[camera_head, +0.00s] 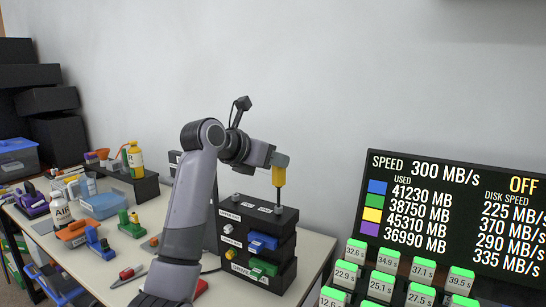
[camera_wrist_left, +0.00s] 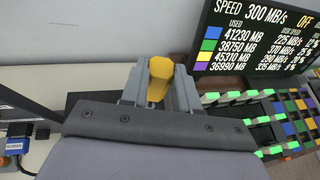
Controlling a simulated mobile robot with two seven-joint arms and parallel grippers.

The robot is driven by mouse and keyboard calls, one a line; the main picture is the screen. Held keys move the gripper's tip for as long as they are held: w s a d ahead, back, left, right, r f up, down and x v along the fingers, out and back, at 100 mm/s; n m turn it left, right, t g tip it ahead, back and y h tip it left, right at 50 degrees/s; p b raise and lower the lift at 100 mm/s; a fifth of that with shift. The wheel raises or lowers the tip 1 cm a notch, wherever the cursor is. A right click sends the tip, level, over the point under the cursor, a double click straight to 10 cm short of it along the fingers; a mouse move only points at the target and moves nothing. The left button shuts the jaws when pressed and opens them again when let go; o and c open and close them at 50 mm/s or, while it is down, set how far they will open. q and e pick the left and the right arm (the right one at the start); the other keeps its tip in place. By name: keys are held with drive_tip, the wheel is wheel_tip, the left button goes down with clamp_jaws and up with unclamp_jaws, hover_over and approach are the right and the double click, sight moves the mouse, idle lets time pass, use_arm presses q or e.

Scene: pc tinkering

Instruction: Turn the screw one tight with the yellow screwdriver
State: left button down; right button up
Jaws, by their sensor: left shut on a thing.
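The yellow screwdriver (camera_head: 280,171) stands upright over the black stacked unit (camera_head: 286,232), with its dark shaft pointing down. Its tip is at the unit's top, near the right rear; whether it sits on a screw is too small to tell. My left gripper (camera_head: 271,158) is shut on the screwdriver's handle. In the left wrist view the yellow handle (camera_wrist_left: 159,78) shows between the two grey fingers. Small grey round parts show on the unit's top, one at its left corner (camera_head: 236,197). My right gripper is not in view.
Blue (camera_head: 262,241) and green (camera_head: 263,266) modules stick out of the unit's front. A speed screen (camera_head: 455,215) and several green-topped blocks (camera_head: 385,257) stand to the right. Bottles and coloured tools crowd the table's left side, including a white AIR can (camera_head: 61,211).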

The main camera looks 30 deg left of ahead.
use_arm(q)
drive_tip(key=shift+f, duration=0.6)
drive_tip(key=c, duration=0.8)
unclamp_jaws()
drive_tip(key=shift+o, duration=0.2)
drive_tip(key=p+v, duration=0.2)
drive_tip(key=v, duration=0.3)
drive_tip(key=shift+p, duration=0.4)
